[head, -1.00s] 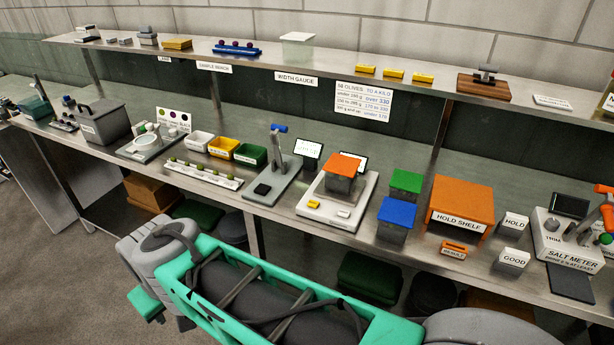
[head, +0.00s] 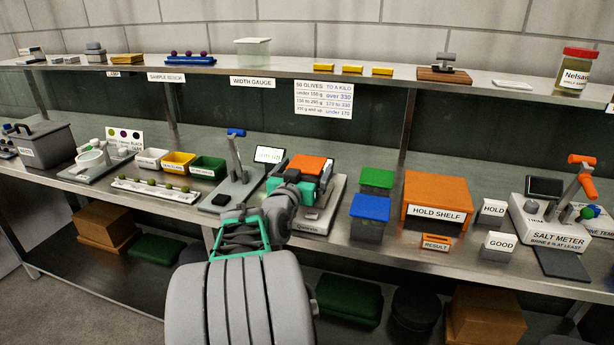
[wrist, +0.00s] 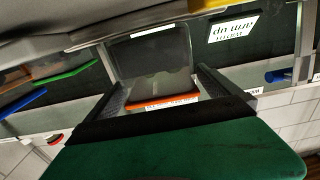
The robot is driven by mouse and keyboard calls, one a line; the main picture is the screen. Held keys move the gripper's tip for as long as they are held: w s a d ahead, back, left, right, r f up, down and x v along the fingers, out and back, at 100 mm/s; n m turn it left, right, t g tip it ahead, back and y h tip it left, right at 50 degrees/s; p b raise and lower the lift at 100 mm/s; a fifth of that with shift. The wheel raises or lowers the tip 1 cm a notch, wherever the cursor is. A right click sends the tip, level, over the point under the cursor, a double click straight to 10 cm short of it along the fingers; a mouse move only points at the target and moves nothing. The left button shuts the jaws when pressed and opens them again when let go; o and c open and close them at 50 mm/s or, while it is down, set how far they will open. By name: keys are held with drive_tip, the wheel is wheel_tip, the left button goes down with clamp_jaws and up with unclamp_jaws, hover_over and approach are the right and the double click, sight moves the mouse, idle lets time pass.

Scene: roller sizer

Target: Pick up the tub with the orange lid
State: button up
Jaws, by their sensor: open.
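The tub with the orange lid (head: 308,165) stands on the scale (head: 324,210) on the bench, its lower part largely hidden behind my arm in the head view. My gripper (head: 304,180) is at the tub, on its near side. In the wrist view the picture is upside down: the tub's grey body (wrist: 152,55) and orange lid edge (wrist: 160,101) show between the two dark fingers of my open gripper (wrist: 157,84). A gap shows on each side of the tub, and the fingers are not closed on it.
A blue-lidded tub (head: 370,208) and a green-lidded tub (head: 377,180) stand just right of the scale. A width gauge with an upright post (head: 236,165) and a small screen (head: 269,155) stand close on the left.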

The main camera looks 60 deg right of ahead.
drive_tip(key=shift+w+d, duration=0.15)
drive_tip(key=shift+d, duration=0.65)
drive_tip(key=shift+f, duration=0.1)
drive_tip(key=c, duration=1.8)
drive_tip(key=shift+c, duration=0.7)
